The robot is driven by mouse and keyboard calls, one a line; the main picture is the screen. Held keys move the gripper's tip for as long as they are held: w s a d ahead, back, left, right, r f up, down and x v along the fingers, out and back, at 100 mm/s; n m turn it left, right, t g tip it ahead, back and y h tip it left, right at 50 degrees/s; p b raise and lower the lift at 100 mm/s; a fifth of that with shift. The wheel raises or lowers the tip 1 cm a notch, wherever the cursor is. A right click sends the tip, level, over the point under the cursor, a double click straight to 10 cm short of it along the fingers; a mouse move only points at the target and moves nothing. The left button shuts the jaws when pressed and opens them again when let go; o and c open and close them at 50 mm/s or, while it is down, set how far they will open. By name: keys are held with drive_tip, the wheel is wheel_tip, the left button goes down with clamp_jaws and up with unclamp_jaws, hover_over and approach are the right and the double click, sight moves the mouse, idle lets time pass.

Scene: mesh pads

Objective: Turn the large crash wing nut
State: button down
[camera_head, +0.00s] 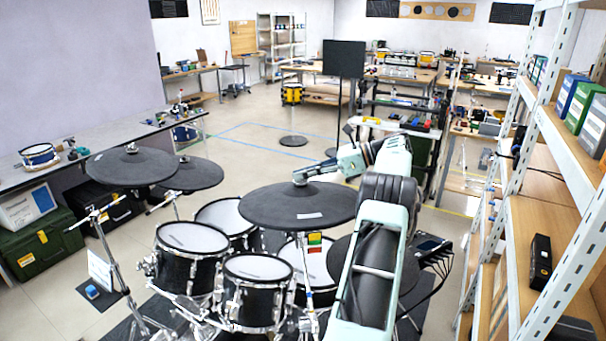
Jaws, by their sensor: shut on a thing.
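The large black crash cymbal (270,208) stands at the middle of the view, nearly level, with a small white label on its front. My gripper (301,177) reaches in from the right, at the top centre of this cymbal. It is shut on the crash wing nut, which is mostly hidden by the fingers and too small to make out. My arm runs from the lower right up to the gripper and covers the cymbal's right edge.
Two smaller black cymbals (132,167) (197,175) stand at the left. Black drums with white heads (190,238) stand below the crash cymbal. A metal shelf (553,205) with boxes rises close on the right. Open floor (250,135) lies behind the drum kit.

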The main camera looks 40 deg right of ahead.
idle(0.8)
drive_tip(key=c, duration=2.1)
unclamp_jaws()
drive_tip(key=shift+w+a, duration=0.1)
drive_tip(key=shift+m+t+h+b, duration=0.3)
drive_tip(key=shift+m+t+h, duration=0.3)
drive_tip(key=shift+m+h, duration=0.3)
